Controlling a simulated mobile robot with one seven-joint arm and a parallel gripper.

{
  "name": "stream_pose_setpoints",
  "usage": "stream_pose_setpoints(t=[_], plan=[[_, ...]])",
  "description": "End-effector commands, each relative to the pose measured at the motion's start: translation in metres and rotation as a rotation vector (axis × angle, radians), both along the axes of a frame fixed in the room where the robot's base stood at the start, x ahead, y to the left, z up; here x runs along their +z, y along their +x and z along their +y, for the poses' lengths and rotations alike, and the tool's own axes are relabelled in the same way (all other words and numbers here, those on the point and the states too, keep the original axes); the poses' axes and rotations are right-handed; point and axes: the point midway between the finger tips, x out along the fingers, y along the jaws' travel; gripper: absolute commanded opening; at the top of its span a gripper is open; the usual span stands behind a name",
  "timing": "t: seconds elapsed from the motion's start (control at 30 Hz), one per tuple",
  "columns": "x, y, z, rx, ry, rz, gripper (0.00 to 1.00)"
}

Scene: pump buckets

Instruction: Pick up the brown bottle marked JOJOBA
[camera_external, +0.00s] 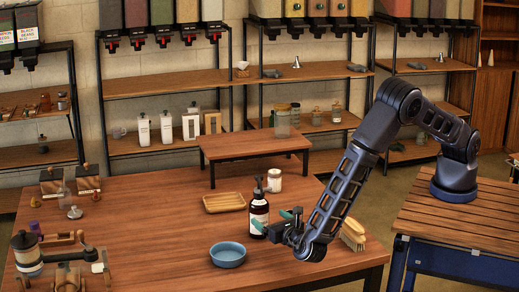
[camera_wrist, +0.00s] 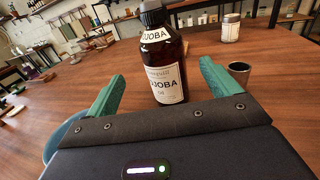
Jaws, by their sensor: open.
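The brown bottle marked JOJOBA (camera_external: 259,212) stands upright on the wooden table, with a black pump top and a white label. In the wrist view the bottle (camera_wrist: 162,60) is just ahead, between the two teal fingers, and its label reads JOJOBA; its top is cut off by the frame. My gripper (camera_external: 272,222) reaches in low from the right, at the bottle's lower half. In the wrist view my gripper (camera_wrist: 160,85) is open, with a gap on each side of the bottle. I cannot tell how deep the bottle sits between the fingertips.
A blue bowl (camera_external: 228,254) stands just in front of the bottle. A wooden tray (camera_external: 224,202) lies behind left, and a white jar (camera_external: 274,181) stands behind. A brush (camera_external: 353,234) lies right, by my arm. A raised wooden stand (camera_external: 253,146) is at the table's back.

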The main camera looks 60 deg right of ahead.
Motion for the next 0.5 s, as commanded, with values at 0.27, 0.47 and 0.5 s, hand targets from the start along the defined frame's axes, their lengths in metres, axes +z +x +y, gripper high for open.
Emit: stream_pose_setpoints(t=[0.27,0.47,0.5], plan=[[0.000,0.033,-0.021,-0.003,0.001,-0.001,0.88],[0.000,0.044,-0.028,-0.002,0.000,0.000,0.88],[0.000,0.046,-0.029,-0.003,0.000,0.000,0.88]])
